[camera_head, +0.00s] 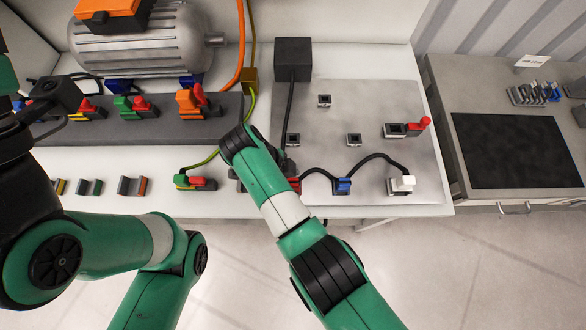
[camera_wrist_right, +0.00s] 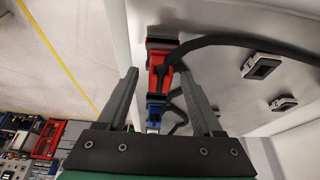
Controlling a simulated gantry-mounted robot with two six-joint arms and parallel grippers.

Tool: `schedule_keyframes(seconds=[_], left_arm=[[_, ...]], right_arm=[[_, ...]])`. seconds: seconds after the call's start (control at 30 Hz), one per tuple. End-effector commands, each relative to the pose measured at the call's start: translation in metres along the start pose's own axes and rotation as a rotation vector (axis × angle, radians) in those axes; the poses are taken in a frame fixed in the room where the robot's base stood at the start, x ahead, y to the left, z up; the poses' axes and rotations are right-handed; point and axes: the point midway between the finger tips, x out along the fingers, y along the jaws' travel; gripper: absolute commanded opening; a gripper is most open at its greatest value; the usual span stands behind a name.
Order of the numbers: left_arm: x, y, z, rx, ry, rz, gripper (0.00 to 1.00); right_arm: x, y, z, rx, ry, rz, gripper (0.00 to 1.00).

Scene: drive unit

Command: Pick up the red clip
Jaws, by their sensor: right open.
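A red clip (camera_wrist_right: 160,68) with a black cable shows in the right wrist view, between the open fingers of my right gripper (camera_wrist_right: 158,75) and beyond them. The fingers appear apart from it. In the head view only a little of this clip (camera_head: 295,184) shows beside my right forearm, which hides the gripper's fingers. Another red clip (camera_head: 418,125) sits in a socket at the right of the metal plate. My left arm stands at the left of the head view; its gripper fingers do not show.
A blue clip (camera_head: 342,186) and a white clip (camera_head: 402,184) sit along the front of the metal plate (camera_head: 330,110), joined by black cables. Empty sockets (camera_head: 354,139) are on the plate. A dark block (camera_head: 225,105) with coloured clips and a motor (camera_head: 150,45) stand left.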

Motion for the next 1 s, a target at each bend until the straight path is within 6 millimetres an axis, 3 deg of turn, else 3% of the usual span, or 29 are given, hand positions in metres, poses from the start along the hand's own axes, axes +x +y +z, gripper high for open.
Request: schedule_keyframes(seconds=[0.07,0.4,1.0], left_arm=[[0.0001,0.0,-0.0002,0.0,0.0,0.0,0.5],[0.0001,0.0,-0.0001,0.0,0.0,0.0,0.5],[0.0026,0.0,-0.0024,0.0,0.0,0.0,0.5]], right_arm=[[-0.0003,0.0001,0.0,0.0,0.0,0.0,0.6],[-0.0005,0.0002,0.0,0.0,0.0,0.001,0.0],[-0.006,0.0,-0.0022,0.0,0.001,0.0,0.0]])
